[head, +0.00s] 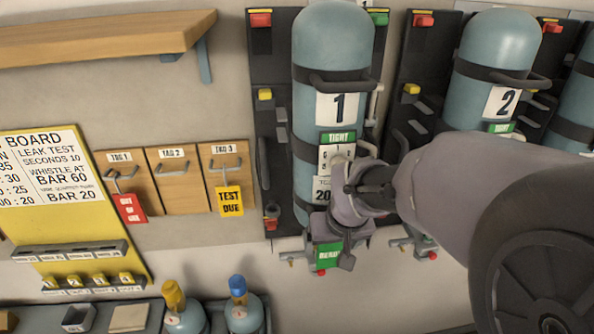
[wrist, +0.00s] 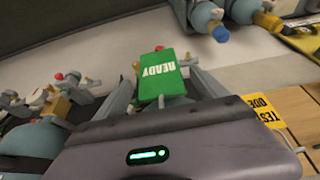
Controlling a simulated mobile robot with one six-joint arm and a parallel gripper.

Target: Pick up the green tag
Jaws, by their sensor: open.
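The green tag (head: 328,254), lettered READY, hangs upright below cylinder 1 (head: 331,45) in the head view. In the wrist view the green tag (wrist: 160,72) faces the camera near the middle, with its lettering upside down. My gripper (head: 329,262) is open, and its fingers show on both sides of the tag in the head view. In the wrist view my gripper (wrist: 172,80) also has its fingers to either side of the tag. I cannot tell whether either finger touches it. What the tag hangs from is hidden by my gripper and wrist.
A yellow TEST DUE tag (head: 229,201) and a red tag (head: 130,208) hang on wooden hook boards to the left. Cylinder 2 (head: 497,45) stands to the right. Small cylinders with yellow (head: 173,296) and blue (head: 237,285) tops stand below left. Bare wall lies below the tag.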

